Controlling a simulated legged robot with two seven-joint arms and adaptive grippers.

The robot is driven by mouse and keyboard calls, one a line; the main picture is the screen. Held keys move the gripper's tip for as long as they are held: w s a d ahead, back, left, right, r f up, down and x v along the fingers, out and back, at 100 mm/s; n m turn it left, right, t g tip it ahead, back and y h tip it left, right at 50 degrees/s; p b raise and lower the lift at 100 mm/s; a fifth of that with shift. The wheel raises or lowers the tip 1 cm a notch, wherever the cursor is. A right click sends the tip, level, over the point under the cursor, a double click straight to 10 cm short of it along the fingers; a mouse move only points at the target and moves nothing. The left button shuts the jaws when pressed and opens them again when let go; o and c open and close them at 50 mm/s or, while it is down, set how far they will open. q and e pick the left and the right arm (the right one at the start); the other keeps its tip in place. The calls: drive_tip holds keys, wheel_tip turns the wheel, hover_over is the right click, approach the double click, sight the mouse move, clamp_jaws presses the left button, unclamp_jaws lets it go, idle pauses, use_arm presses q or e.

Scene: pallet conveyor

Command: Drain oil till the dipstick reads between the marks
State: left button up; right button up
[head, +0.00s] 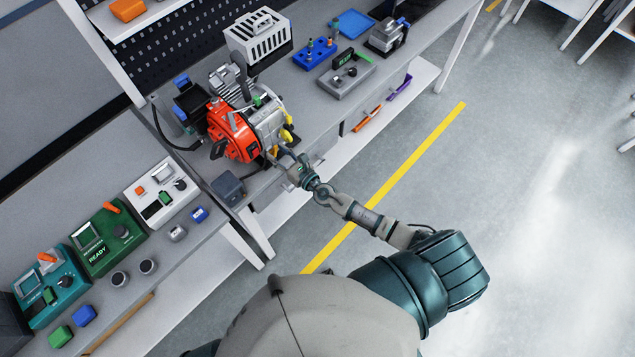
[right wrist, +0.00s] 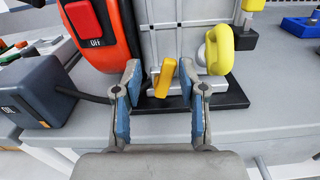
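The red and grey engine (head: 235,135) stands on the bench, and my right gripper (head: 279,153) is at its front lower side. In the right wrist view, my right gripper (right wrist: 160,72) is open, its blue-padded fingers on either side of a small tilted yellow lever (right wrist: 165,78) low on the engine. The lever's upper end is close to the right finger; I cannot tell whether they touch. A larger rounded yellow handle (right wrist: 219,48) sits to the right, outside the fingers. No dipstick reading is legible. My left gripper is not in view.
A dark box (head: 228,187) with a cable stands left of the engine; it also shows in the right wrist view (right wrist: 35,92). A white vented box (head: 258,38) is behind. Open floor lies right of the yellow line (head: 390,185).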

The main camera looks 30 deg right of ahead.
drive_tip(key=b+v, duration=0.4)
drive_tip(key=v, duration=1.3)
drive_tip(key=shift+w+f, duration=0.1)
